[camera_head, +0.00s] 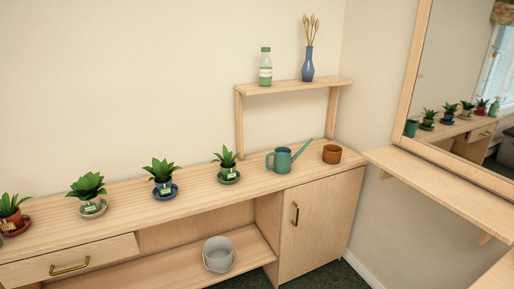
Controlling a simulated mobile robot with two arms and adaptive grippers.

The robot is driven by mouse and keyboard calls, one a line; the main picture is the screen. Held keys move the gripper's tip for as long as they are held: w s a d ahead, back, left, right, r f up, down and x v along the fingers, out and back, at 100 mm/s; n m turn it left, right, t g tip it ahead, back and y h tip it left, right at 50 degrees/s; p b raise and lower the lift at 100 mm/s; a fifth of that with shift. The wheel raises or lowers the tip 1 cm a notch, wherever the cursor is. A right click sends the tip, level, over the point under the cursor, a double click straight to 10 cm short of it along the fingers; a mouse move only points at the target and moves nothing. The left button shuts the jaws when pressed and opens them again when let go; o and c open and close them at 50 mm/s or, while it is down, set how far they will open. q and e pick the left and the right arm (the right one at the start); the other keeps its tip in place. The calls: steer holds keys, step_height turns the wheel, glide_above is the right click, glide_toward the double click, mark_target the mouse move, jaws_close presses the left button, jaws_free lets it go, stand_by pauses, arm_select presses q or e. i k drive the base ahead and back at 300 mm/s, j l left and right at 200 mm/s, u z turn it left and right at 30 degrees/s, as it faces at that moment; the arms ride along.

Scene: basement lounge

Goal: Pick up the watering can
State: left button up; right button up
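The watering can (282,160) is teal green and stands upright on the wooden sideboard top (200,195), below the small raised shelf. Its long spout points up to the right and its handle is on the left. A brown pot (332,154) stands just right of the spout, and a potted plant on a green saucer (228,167) stands to its left. Neither of my grippers shows in the head view.
More potted plants on saucers (162,176) line the sideboard to the left. A blue vase (308,66) and a bottle (265,68) stand on the raised shelf (290,87). A grey bucket (218,254) sits on the lower shelf. A wall ledge (440,184) and mirror (455,115) are at right.

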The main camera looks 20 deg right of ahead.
mark_target(283, 160)
steer(key=i+l+z, duration=0.1)
steer(key=i+z, duration=0.25)
steer(key=i, duration=0.25)
steer(key=i+z, duration=0.35)
steer(key=i, duration=0.2)
